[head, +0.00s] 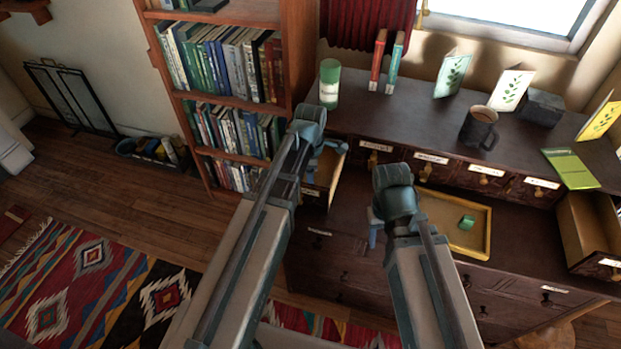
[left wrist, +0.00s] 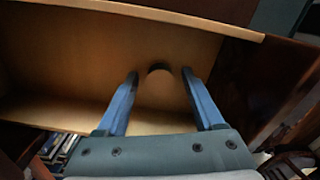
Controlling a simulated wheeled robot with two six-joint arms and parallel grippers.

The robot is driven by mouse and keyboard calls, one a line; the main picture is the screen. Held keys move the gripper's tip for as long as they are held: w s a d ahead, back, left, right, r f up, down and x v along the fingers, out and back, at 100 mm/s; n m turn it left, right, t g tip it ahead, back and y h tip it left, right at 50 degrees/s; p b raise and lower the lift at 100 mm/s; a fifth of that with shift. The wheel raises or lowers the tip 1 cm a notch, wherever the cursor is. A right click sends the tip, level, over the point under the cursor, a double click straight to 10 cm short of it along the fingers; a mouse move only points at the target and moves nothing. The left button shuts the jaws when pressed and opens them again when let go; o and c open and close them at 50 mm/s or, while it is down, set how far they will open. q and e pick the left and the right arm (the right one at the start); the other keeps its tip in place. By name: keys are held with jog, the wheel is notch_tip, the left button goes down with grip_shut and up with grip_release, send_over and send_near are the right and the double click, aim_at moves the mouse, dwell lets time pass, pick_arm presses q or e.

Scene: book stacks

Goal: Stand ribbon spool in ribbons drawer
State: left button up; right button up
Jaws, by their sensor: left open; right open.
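A small green piece (head: 467,222), perhaps the ribbon spool, lies in a yellow-rimmed tray (head: 487,237) on the lower ledge. My left gripper (head: 322,160) is at an open drawer (head: 323,183) at the cabinet's left end. In the left wrist view the open fingers (left wrist: 160,78) point into the pale wooden drawer (left wrist: 100,45). A small dark rounded shape (left wrist: 160,68) shows between the fingertips; I cannot tell what it is. My right gripper (head: 374,228) is open and empty, left of the tray. I cannot read which drawer label says ribbons.
Another drawer (head: 590,235) stands open at the far right. A bookshelf (head: 230,70) stands to the left.

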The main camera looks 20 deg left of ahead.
pick_arm(q)
notch_tip(320, 180, up, 12)
jog(key=p, duration=1.2)
jog(key=s+d+m, duration=0.5)
jog(key=s+m, duration=0.2)
jog(key=m, duration=0.5)
jog(key=s+d+m+y, duration=0.1)
jog(key=s+d+m, duration=0.4)
jog(key=m, duration=0.7)
jog(key=shift+s+d+r, duration=0.15)
jog(key=shift+s+r, duration=0.05)
jog(key=shift+s, duration=0.95)
pick_arm(e)
notch_tip(320, 180, up, 12)
jog(key=shift+a+r, duration=0.1)
